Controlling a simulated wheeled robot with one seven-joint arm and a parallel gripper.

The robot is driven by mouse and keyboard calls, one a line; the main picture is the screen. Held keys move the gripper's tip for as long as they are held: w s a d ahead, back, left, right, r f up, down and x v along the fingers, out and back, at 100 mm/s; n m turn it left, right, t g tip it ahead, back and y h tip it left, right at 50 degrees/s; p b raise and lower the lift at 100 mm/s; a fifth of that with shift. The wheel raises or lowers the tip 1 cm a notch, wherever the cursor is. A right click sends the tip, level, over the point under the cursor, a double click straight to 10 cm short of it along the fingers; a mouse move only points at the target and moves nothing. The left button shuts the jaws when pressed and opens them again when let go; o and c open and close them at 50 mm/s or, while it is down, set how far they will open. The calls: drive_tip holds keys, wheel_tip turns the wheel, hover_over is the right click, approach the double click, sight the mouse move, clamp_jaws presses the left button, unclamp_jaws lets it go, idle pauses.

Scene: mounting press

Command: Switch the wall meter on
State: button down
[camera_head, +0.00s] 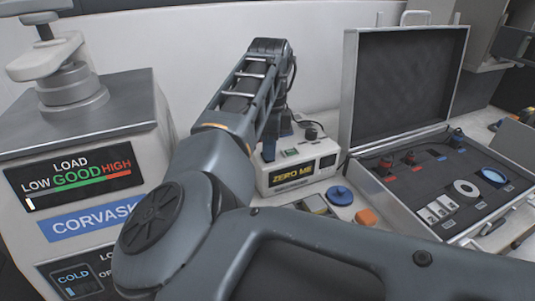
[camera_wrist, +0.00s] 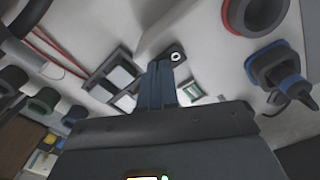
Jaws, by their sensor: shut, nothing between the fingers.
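A cream box (camera_head: 276,180) with a dark display reading "ZERO ME" stands against the wall; it looks like the meter. Its top carries a small green part (camera_head: 291,152) and a dark knob (camera_head: 311,133). My gripper (camera_head: 268,154) points down at the left part of this box, and my arm hides some of its left side. In the wrist view my gripper (camera_wrist: 160,68) is shut and empty. I cannot tell whether the fingers touch anything.
The press (camera_head: 80,150) with a "LOAD" gauge and "CORVASK" label stands at left. An open case (camera_head: 385,205) with several fittings lies at right. My arm crosses the foreground.

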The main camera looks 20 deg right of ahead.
drive_tip(key=shift+r+p, duration=2.6)
drive_tip(key=shift+r, duration=0.75)
